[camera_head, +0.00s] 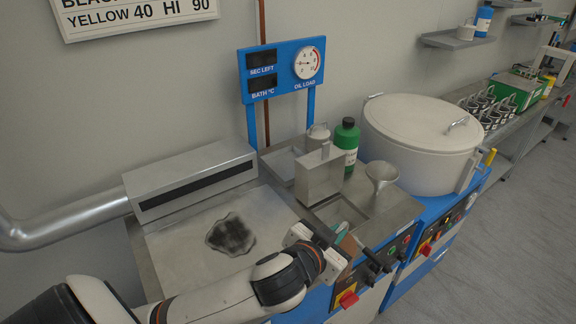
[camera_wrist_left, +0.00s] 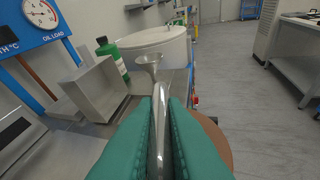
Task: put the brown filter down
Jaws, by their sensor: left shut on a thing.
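My left gripper (camera_head: 342,234) is over the front edge of the steel bench, near the open well beside the funnel. In the left wrist view its green fingers (camera_wrist_left: 160,135) are shut on a shiny curved metal handle. A brown rounded part, which I take as the brown filter (camera_wrist_left: 218,140), shows behind the right finger. Only a small piece of the brown filter (camera_head: 351,246) shows in the head view, as the gripper hides the rest. Whether the filter touches anything beneath it cannot be seen. My right gripper is not in view.
Close by are a steel funnel (camera_head: 382,178), a steel box (camera_head: 319,176), a green bottle (camera_head: 346,142) and a large lidded drum (camera_head: 420,135). A steel plate (camera_head: 185,255) with a dark stain lies at left. Black-handled levers (camera_head: 374,256) stick out at the bench front.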

